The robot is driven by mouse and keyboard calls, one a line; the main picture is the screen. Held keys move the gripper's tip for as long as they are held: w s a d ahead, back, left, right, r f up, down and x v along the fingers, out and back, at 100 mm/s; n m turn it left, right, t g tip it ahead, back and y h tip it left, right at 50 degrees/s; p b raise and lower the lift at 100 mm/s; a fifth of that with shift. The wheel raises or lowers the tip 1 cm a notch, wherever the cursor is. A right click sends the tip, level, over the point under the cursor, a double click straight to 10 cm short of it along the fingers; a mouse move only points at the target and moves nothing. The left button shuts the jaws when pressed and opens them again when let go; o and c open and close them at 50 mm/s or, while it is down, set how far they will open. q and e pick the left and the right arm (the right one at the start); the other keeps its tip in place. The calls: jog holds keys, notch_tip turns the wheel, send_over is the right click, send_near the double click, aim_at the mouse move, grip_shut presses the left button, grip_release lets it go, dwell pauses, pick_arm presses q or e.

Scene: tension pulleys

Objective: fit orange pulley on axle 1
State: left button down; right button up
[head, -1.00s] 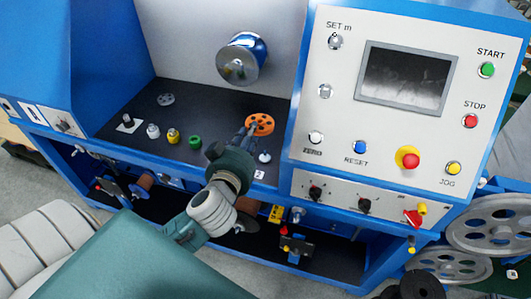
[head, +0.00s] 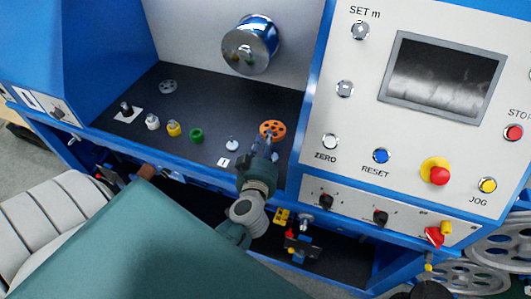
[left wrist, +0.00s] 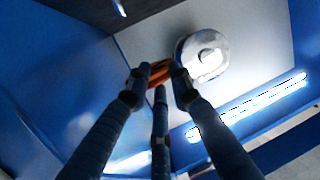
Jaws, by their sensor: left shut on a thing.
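The orange pulley (head: 272,128) is a spoked disc with holes, above the dark shelf in the head view. My left gripper (head: 265,143) is shut on it. In the left wrist view, the pulley's orange edge (left wrist: 158,76) shows between the gripper's fingers (left wrist: 157,82), which hide much of it. A short pale axle (head: 232,145) stands on the shelf behind a white label marked 1 (head: 223,162); it appears to be axle 1. It is bare, and the pulley is to its right, apart from it. My right gripper is not in view.
A green piece (head: 196,135), a yellow piece (head: 173,129), a white piece (head: 152,121) and a dark post (head: 127,107) line the shelf. A grey spoked disc (head: 168,87) lies behind. A metal drum (head: 249,46) juts from the back wall. The control panel (head: 345,115) bounds the right side.

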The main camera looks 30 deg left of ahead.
pick_arm(q)
notch_tip(320, 180, down, 5)
jog(key=shift+w+a+r+b, duration=0.1)
jog(key=shift+r+b, duration=0.1)
jog(key=shift+b, duration=0.6)
notch_tip(320, 180, down, 3)
jog(key=shift+r+b, duration=0.2)
jog(key=shift+b, duration=0.6)
jog(key=shift+f, duration=0.7)
jog(key=c, duration=1.5)
grip_release()
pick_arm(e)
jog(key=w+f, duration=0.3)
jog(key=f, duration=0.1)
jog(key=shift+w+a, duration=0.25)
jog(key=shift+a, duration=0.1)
